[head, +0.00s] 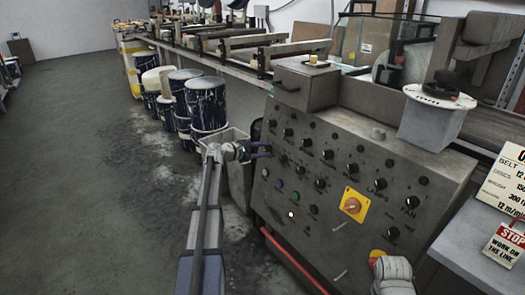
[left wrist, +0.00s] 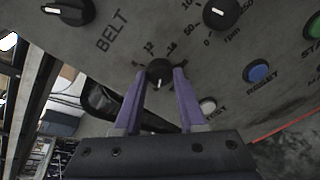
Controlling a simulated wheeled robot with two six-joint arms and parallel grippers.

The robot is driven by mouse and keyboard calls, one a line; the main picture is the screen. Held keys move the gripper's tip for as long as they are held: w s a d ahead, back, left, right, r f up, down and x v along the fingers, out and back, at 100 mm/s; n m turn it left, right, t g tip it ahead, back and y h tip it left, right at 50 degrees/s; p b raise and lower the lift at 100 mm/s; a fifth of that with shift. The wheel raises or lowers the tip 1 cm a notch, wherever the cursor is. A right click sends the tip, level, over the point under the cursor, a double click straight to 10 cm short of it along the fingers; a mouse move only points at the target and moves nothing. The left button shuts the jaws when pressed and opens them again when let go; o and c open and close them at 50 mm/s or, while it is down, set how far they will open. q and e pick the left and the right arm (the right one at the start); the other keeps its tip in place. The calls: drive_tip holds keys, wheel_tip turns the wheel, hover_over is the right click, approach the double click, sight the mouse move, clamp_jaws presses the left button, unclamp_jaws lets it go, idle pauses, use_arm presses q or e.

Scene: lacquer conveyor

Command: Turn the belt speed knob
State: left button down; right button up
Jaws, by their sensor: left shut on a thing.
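The belt speed knob (left wrist: 160,72) is small and black with a white pointer mark. It sits on the grey control panel (head: 330,215), beside the word BELT and a scale with 12 and 16 on it. My left gripper (left wrist: 161,80) has its two purple fingers on either side of this knob and is shut on it. In the head view the left gripper (head: 262,150) reaches the upper left part of the panel, where its fingers hide the knob. The right wrist shows at the lower right; its gripper is not in view.
Several other black knobs surround it, one (left wrist: 222,12) with an rpm scale. A blue RESET button (left wrist: 258,73) is near. The panel also has a yellow-backed switch (head: 352,205). Paint-stained drums (head: 206,105) and a grey bin (head: 238,180) stand left of the panel.

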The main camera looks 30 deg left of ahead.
use_arm(q)
drive_tip(key=shift+m, duration=0.3)
drive_tip(key=m, duration=0.3)
drive_tip(key=shift+s+d+f, duration=0.1)
drive_tip(key=m+t+y+b, duration=0.1)
drive_tip(key=m, duration=0.4)
idle(0.4)
drive_tip(key=shift+m, duration=0.3)
drive_tip(key=shift+c, duration=2.4)
unclamp_jaws()
drive_tip(key=shift+s, duration=0.1)
